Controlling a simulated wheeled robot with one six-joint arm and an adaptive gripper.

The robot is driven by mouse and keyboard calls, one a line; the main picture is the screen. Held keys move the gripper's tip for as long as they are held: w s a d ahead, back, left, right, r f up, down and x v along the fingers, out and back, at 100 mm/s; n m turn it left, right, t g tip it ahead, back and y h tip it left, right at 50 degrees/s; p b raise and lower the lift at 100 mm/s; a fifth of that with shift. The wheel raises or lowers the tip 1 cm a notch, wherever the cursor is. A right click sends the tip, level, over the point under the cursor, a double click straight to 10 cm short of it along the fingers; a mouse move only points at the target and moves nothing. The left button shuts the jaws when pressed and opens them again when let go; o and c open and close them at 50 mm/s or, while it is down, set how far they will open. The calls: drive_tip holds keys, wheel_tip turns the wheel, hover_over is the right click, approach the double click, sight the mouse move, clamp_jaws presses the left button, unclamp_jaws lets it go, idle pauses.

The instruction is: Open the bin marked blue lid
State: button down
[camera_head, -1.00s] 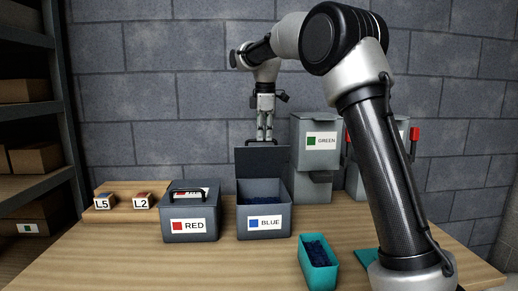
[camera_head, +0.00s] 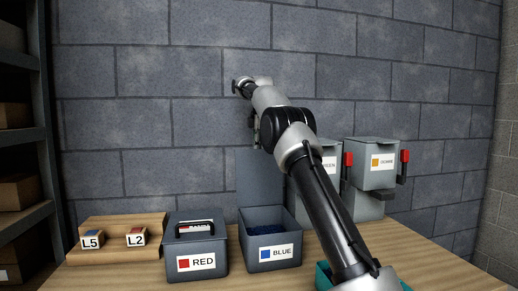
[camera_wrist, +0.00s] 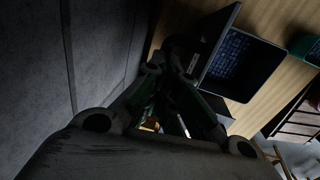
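The grey bin marked BLUE (camera_head: 270,248) stands on the table with its top open. Dark blue pieces lie inside it. Its grey lid (camera_head: 260,178) stands upright at the back of the bin. My gripper (camera_head: 256,132) is near the lid's top edge, partly hidden by my arm. In the wrist view the lid (camera_wrist: 217,35) shows edge-on beside my fingers (camera_wrist: 170,62), with the open bin (camera_wrist: 262,62) beyond. The fingertips are close together by a dark shape at the lid's outer face. The picture is too dark to tell whether they grip it.
The closed bin marked RED (camera_head: 197,245) stands just left. Grey bins, one with an orange mark (camera_head: 375,170), are at the right. A teal container (camera_head: 323,277) is at the front.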

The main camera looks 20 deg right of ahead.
drive_tip(key=c, duration=1.5)
unclamp_jaws()
wheel_tip(320, 180, down, 2)
drive_tip(key=shift+f+g, duration=0.1)
drive_tip(key=shift+g, duration=0.2)
drive_tip(key=shift+f, duration=0.15)
drive_tip(key=shift+r, duration=0.2)
drive_tip(key=shift+w, duration=0.15)
